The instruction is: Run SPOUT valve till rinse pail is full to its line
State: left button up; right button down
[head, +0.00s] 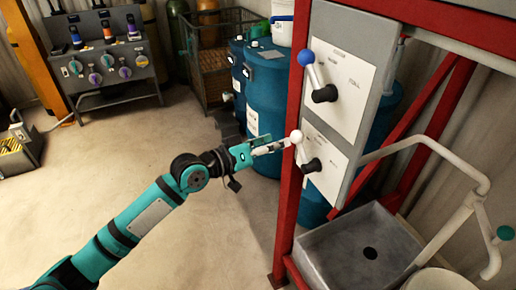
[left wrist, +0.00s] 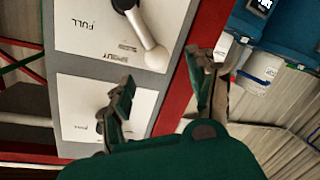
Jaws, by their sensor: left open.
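The SPOUT valve lever is a white handle with a white knob (head: 296,136) on a black hub (head: 312,165), on the lower white plate of the grey panel. In the left wrist view, which is upside down, the lever (left wrist: 145,38) is beside the SPOUT lettering. My left gripper (head: 280,146) is open at the knob. In the left wrist view the knob lies between or just beyond its fingertips (left wrist: 160,80); I cannot tell if they touch. A white pail (head: 442,281), probably the rinse pail, is cut off at the bottom edge; its line and water level are not visible. My right gripper is not in view.
A blue-knobbed lever (head: 306,58) is on the plate above. A red frame post (head: 289,190) stands left of the panel. Below are a grey sink (head: 345,270) and white pipes (head: 462,165). Blue drums (head: 267,95) stand behind. Open floor is at left.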

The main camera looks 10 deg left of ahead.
pick_arm(q)
jog(key=v, duration=0.5)
jog(key=shift+s+a, duration=0.15)
jog(key=shift+s, duration=0.05)
